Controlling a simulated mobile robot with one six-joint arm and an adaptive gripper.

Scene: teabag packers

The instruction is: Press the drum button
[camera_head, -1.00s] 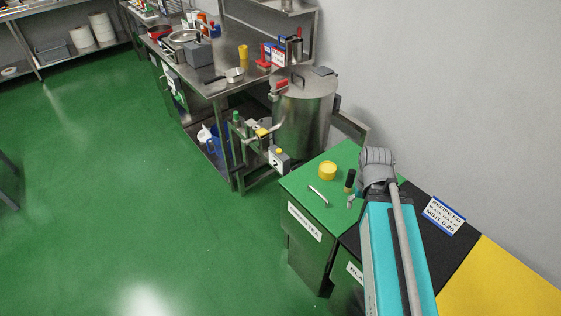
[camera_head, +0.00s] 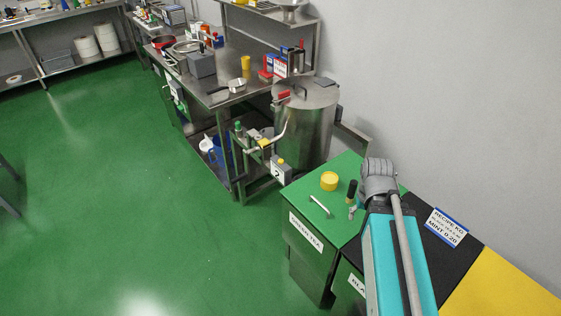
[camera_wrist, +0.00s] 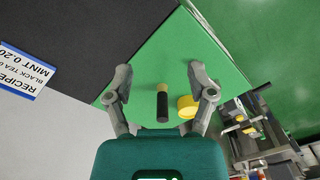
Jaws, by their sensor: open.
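The steel drum (camera_head: 303,125) with a lid stands beyond the green cabinet in the head view. A grey box with a yellow button on top (camera_head: 281,167) sits at the drum's lower front, beside its pipe and valve; this looks like the drum button. My gripper (camera_head: 354,208) is over the green cabinet, apart from the box and partly hidden by my arm. In the wrist view my gripper (camera_wrist: 160,78) is open, its fingers spread with nothing held. The drum's fittings show at the right of the wrist view, where the button is hard to make out.
A recipe sign (camera_head: 446,226) lies at right. A steel table (camera_head: 217,92) stands beyond. Green floor (camera_head: 120,190) is clear at left.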

